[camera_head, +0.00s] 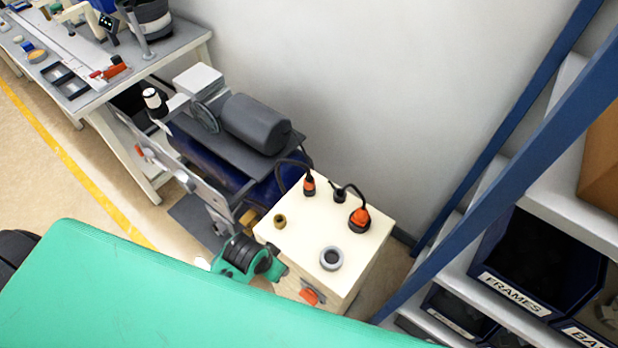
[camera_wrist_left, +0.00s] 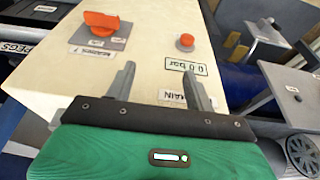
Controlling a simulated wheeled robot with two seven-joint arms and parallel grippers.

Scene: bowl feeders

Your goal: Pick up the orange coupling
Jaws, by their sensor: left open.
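Two orange-and-black couplings stand on the cream box top in the head view: a larger one (camera_head: 360,217) at the right and a slimmer one (camera_head: 309,186) at the back left. Each has a black hose. I cannot tell which is the task's coupling. My left gripper (camera_wrist_left: 158,72) is open and empty, with its fingers in front of the box's labelled side face in the left wrist view. In the head view, my left wrist is at the box's front left, below its top. Neither coupling shows in the left wrist view. My right gripper is not in view.
The cream box (camera_head: 300,238) also bears a brass ring (camera_head: 279,221), a grey ring (camera_head: 330,258) and a dark fitting (camera_head: 339,194). An orange lever (camera_wrist_left: 104,22) and red knob (camera_wrist_left: 186,42) project from its side. A compressor (camera_head: 255,122) and blue rack (camera_head: 520,135) flank it.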

